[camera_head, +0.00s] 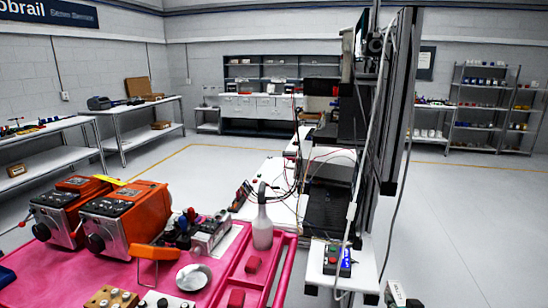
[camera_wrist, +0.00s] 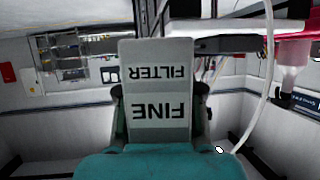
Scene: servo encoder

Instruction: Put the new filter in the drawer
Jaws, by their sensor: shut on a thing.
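The filter (camera_wrist: 160,75), a pale grey block with a white band, reads "FINE FILTER" upside down in the wrist view. My gripper (camera_wrist: 160,112) is shut on it, with a dark finger at each side. A rounded teal part (camera_wrist: 160,163) fills the bottom of that view, and I cannot tell whether it belongs to the filter or to my gripper. The head view does not clearly show the filter. I cannot pick out an open drawer in either view.
A pink bench (camera_head: 130,275) at the front left carries orange-and-grey machines (camera_head: 125,215) and a spray bottle (camera_head: 263,222). A white table (camera_head: 275,190) with cables and a small button box (camera_head: 337,258) stand in the middle. Open floor (camera_head: 460,220) lies to the right.

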